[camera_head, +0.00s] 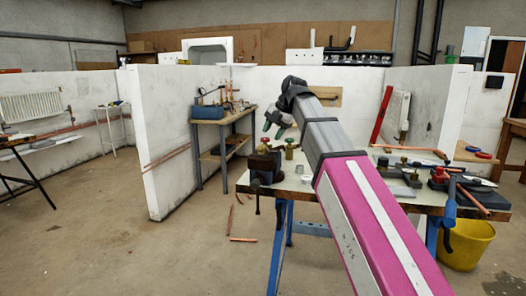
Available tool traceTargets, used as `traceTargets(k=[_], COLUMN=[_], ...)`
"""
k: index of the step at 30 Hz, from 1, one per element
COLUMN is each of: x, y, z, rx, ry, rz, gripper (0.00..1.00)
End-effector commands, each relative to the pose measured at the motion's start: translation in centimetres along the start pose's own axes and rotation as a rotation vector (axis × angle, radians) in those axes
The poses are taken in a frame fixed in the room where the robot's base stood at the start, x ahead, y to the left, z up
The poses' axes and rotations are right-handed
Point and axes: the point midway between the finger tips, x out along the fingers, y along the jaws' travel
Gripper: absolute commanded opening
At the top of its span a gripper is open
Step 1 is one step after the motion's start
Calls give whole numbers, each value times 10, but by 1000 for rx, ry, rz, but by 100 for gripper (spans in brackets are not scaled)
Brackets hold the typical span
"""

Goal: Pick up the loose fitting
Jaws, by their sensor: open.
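A workbench (245,182) with blue legs stands at the centre right. Several small fittings lie on it. A small grey fitting (299,169) is near the left end, and a brass valve-like fitting (289,150) stands behind it. I cannot tell which one is the loose fitting. My arm reaches across the bench from the lower right. My gripper (273,131) is at its far end, above the bench's left end and the vice. It is open, small in view and partly hidden by my wrist. I see nothing held in it.
A dark vice (265,167) is fixed at the bench's left corner. Tools and copper pipes crowd the bench's right side. A yellow bucket (467,245) stands at the lower right. Copper offcuts (243,239) lie on the floor. White partitions (160,140) divide the bays; the left floor is open.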

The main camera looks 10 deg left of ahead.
Motion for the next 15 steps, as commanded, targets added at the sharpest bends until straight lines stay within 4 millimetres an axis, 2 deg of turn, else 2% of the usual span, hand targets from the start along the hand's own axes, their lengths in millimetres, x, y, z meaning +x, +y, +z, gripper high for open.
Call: traceTargets(k=[4,15], x=[22,48], y=[0,1], z=[0,4], rx=[1,1], ry=[2,1], rz=[-1,-1], gripper=[45,45])
